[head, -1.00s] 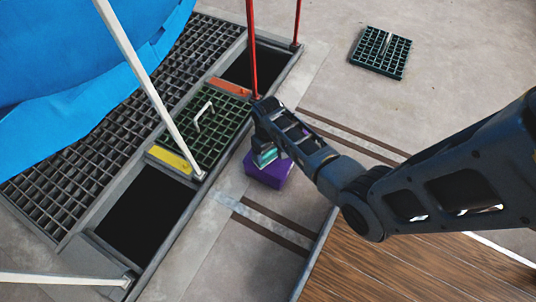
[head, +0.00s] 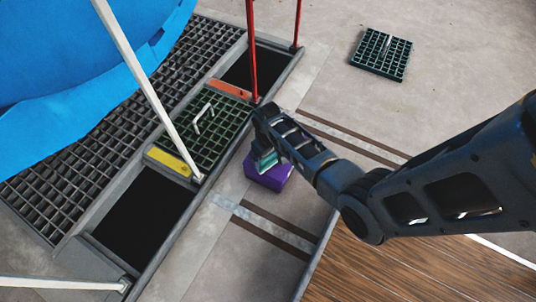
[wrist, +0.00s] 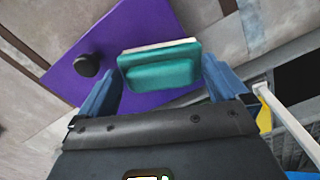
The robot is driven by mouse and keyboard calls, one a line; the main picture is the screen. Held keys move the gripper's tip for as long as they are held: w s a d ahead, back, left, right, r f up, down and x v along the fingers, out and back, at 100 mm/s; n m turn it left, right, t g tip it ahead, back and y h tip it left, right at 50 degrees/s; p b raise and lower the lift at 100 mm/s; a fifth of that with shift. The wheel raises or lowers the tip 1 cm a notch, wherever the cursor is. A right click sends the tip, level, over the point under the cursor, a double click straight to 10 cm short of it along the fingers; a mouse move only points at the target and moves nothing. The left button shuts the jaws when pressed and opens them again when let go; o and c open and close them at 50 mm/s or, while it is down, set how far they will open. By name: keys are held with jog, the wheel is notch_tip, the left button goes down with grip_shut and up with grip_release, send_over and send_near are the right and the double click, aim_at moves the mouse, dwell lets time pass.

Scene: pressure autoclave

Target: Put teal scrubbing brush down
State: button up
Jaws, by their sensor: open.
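The teal scrubbing brush (wrist: 160,71), with a pale strip along its far edge, shows between the fingers of my gripper (wrist: 161,88) in the wrist view. My gripper is open, with a finger on each side of the brush. The brush is over the top of a purple block (wrist: 130,30); whether it rests fully on it is hard to tell. In the head view my gripper (head: 264,150) is just above the purple block (head: 268,176), and a small part of the teal brush (head: 266,161) shows under it.
A black knob (wrist: 87,65) stands on the purple block. Left of the block is a green grate cover (head: 205,128) with a handle, between two dark open pits. Red posts (head: 252,50) and a white bar (head: 145,85) rise nearby. Another grate (head: 381,54) lies on open floor.

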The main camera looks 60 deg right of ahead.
aim_at(268, 158)
notch_tip(268, 158, up, 12)
jog(key=p, duration=0.5)
jog(key=shift+p, duration=0.4)
jog(key=s+a+r+n+t+h, duration=0.1)
jog(key=s+a+r+t, duration=0.15)
jog(key=s+a, duration=0.4)
jog(key=s+a+r+n+t+h, duration=0.1)
jog(key=s+a+t, duration=0.35)
jog(key=a, duration=0.25)
jog(key=s+a+r+t, duration=0.1)
jog(key=s+r, duration=0.3)
jog(key=r, duration=0.6)
jog(key=s+a+r+n+t+y, duration=0.1)
jog(key=s+r+t, duration=0.3)
jog(key=r, duration=0.6)
jog(key=s+a+r+n+t+y, duration=0.1)
jog(key=s+a+r+t, duration=0.2)
jog(key=r, duration=0.7)
jog(key=shift+s+r, duration=0.2)
jog(key=shift+s, duration=0.4)
jog(key=shift+a+r, duration=0.1)
